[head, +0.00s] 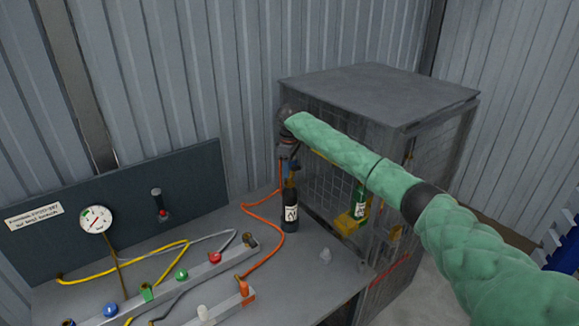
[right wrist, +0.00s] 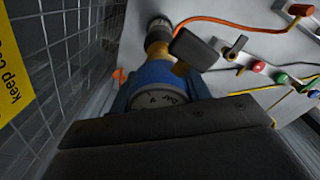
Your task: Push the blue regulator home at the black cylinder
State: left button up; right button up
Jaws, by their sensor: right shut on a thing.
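The black cylinder (head: 291,211) stands upright near the bench's back right, with a pale label and a brass neck. My right gripper (head: 288,148) is right above it, shut on the blue regulator (head: 292,163). In the right wrist view the regulator (right wrist: 157,76) shows its blue body and a round gauge face, with brass parts beyond it towards the cylinder. Regulator and cylinder neck look in line and close together; I cannot tell whether the regulator is fully seated. My gripper hides part of the regulator. My left gripper is not in view.
A mesh cage (head: 378,95) stands close on the right, with a green cylinder (head: 360,203) inside. An orange hose (head: 270,250) runs down from the regulator across the bench. A manifold rail (head: 205,266) with coloured knobs and a gauge (head: 96,219) are on the left.

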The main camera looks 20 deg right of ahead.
jog(key=shift+r, duration=0.15)
dwell(0.4)
jog(key=shift+p, duration=0.45)
jog(key=shift+f, duration=2.05)
dwell(2.0)
jog(key=o, duration=1.1)
